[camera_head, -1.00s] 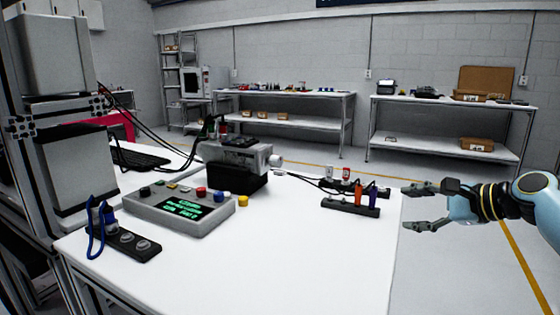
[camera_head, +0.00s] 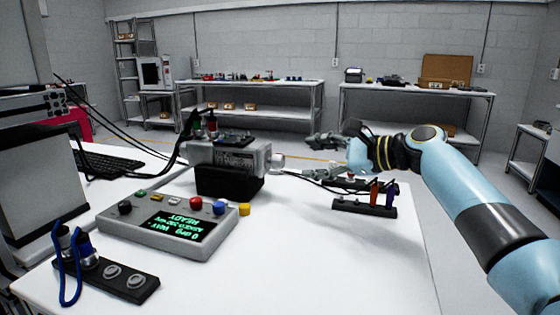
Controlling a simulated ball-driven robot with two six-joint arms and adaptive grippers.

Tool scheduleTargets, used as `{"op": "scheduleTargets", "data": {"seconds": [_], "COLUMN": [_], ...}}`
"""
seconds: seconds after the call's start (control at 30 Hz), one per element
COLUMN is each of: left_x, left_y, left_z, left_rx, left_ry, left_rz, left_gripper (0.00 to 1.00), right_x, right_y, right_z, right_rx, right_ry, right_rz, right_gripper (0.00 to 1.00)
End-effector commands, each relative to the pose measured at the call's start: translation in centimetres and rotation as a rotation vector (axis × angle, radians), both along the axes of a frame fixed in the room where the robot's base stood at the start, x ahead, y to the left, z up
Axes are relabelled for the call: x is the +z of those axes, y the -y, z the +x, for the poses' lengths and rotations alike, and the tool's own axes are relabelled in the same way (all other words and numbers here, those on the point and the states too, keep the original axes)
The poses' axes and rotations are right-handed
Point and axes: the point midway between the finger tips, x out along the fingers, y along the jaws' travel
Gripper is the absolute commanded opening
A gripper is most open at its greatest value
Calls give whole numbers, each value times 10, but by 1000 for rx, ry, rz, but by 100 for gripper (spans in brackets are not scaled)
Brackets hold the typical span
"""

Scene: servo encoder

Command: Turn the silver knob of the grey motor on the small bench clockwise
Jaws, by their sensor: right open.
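The grey motor (camera_head: 228,156) sits on a black block on the white bench, left of the picture's middle. Its silver knob (camera_head: 277,161) points right on a short shaft. My right gripper (camera_head: 318,156) reaches in from the right, with its fingers pointing left towards the knob. It is open and empty, and a gap shows between its fingertips and the knob. The lower finger shows less clearly, above the cables and plugs. A grey control box (camera_head: 170,223) with coloured buttons and a green-lettered display stands in front of the motor. My left gripper is not in view.
A black strip with round sockets and a blue cable (camera_head: 108,277) lies at the front left. A keyboard (camera_head: 108,163) lies behind. The bench's front right is clear.

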Motion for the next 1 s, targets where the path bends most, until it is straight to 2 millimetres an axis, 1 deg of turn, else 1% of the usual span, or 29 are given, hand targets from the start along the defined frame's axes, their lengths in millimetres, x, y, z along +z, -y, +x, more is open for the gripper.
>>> {"op": "scheduleTargets", "data": {"seconds": [0.03, 0.2, 0.4, 0.57, 0.8, 1.0], "left_x": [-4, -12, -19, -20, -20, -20], "left_y": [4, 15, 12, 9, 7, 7], "left_z": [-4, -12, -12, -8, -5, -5], "left_rx": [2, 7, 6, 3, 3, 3], "left_ry": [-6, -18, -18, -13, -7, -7], "left_rz": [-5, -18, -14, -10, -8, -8], "left_gripper": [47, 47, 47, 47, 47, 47], "right_x": [-3, -14, -21, -23, -22, -22], "right_y": [-9, -35, -55, -62, -62, -62], "right_z": [6, 27, 45, 49, 50, 50], "right_rx": [2, 2, 0, 1, 0, 0], "right_ry": [-1, -2, 0, -1, 1, 1], "right_rz": [4, 3, 2, 0, -1, -1], "right_gripper": [55, 55, 55, 55, 55, 29]}}
